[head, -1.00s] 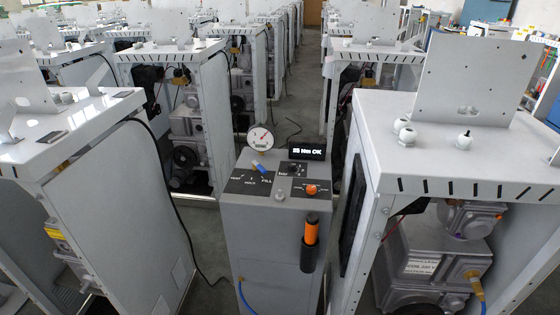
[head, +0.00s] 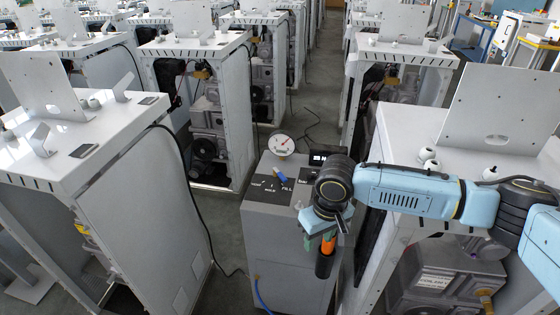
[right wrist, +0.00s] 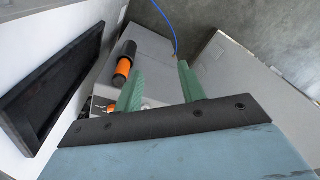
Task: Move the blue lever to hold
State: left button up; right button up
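The blue lever (head: 281,176) sits on the black label plate on top of the grey dispenser cabinet (head: 278,235). Its handle slants down to the right, on the FILL side of the VENT, HOLD and FILL marks. My right gripper (head: 320,243) is in front of the cabinet's right side, lower than the lever and apart from it. In the right wrist view its green fingers (right wrist: 160,88) are spread with nothing held between them. The lever cannot be made out in the right wrist view. My left gripper is not in view.
A round gauge (head: 282,145) stands behind the lever. An orange-and-black handle (head: 325,258) hangs on the cabinet front, close to my right gripper; it also shows in the right wrist view (right wrist: 124,66). White machine cabinets (head: 130,190) flank both sides. My forearm partly covers the display (head: 320,155).

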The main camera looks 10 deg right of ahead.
aim_at(275, 172)
jog(key=i, duration=1.3)
